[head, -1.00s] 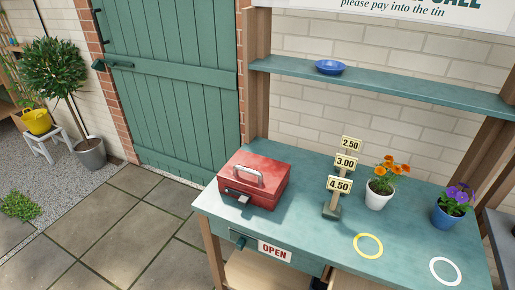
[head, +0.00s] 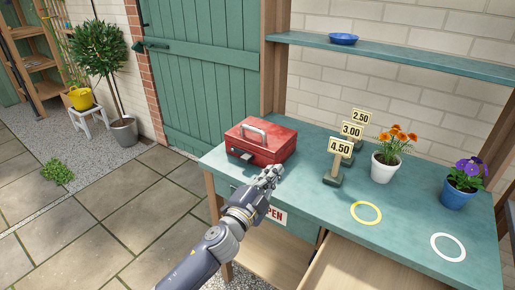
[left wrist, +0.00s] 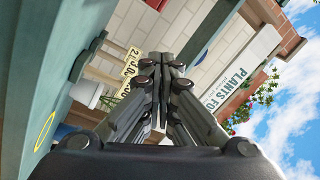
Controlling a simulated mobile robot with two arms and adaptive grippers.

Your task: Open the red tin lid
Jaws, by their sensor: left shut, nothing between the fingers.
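The red tin (head: 262,146) sits on the left end of the green table (head: 310,205). Its lid (head: 266,134) is down, with a grey handle on top and a pale latch on the front. My left gripper (head: 271,173) is in front of the tin's right front corner, near the table's front edge. It is shut and empty, and I cannot tell whether it touches the tin. In the left wrist view its fingers (left wrist: 163,70) are together with nothing between them. My right gripper is not in view.
Price signs (head: 340,148) stand right of the tin, also seen in the left wrist view (left wrist: 131,62). An orange-flowered white pot (head: 384,168) and a purple-flowered blue pot (head: 456,196) stand farther right. Yellow (head: 366,204) and white (head: 448,238) rings lie on the bare front right.

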